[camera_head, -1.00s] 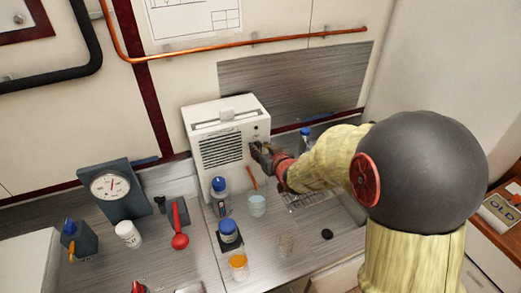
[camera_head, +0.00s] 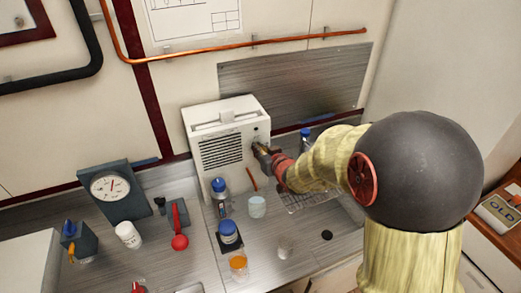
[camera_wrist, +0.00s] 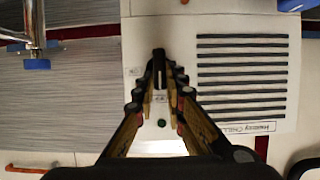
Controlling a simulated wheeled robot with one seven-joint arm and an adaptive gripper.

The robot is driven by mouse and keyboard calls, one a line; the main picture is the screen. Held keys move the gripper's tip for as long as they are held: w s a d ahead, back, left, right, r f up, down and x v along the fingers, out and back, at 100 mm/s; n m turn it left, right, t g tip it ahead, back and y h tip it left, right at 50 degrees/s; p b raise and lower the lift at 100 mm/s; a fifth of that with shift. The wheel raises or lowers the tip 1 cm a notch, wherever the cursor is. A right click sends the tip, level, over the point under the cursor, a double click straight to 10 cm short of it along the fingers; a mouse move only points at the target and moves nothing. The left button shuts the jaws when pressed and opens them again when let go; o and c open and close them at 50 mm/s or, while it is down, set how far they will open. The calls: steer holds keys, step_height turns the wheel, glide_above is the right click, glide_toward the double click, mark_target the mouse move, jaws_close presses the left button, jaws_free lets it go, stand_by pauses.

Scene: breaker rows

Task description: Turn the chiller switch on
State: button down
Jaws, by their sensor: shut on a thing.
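The chiller is a white box (camera_head: 228,112) with a slatted vent, standing on the bench against the wall. In the wrist view, the chiller's front (camera_wrist: 215,25) appears upside down, with dark vent slats and a printed label. My gripper (camera_head: 259,151) is at the right side of its front face. In the wrist view, the fingers of my gripper (camera_wrist: 158,72) converge around the dark chiller switch (camera_wrist: 158,55). They are closed on it, and they hide much of it. A small green spot (camera_wrist: 181,129) shows between the fingers. The switch's exact position is hard to tell.
A blue-capped bottle (camera_head: 219,189), a glass beaker (camera_head: 257,207) and an orange-topped jar (camera_head: 238,265) stand in front of the chiller. A dial gauge (camera_head: 112,190) stands at left. Another blue-capped bottle (camera_head: 305,136) stands behind my arm. Bare bench lies around the black disc (camera_head: 326,235).

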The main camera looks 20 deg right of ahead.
steer(key=shift+p, duration=0.45)
steer(key=shift+d+f+m+t+y+p, duration=0.45)
steer(key=shift+m+y+p, duration=0.7)
steer(key=shift+m+p, duration=0.9)
steer(key=shift+d+f+m+t+y+p, duration=0.2)
steer(key=shift+m+t+y+p, duration=0.35)
steer(key=shift+m+y+p, duration=1.35)
steer(key=shift+d+f+m+t+y+p, duration=0.45)
steer(key=shift+m+p, duration=0.95)
steer(key=shift+m, duration=1.35)
steer(key=shift+a+r, duration=0.1)
steer(key=shift+a, duration=0.05)
steer(key=c, duration=1.8)
jaws_free()
steer(key=shift+w, duration=0.15)
steer(key=shift+c, duration=0.2)
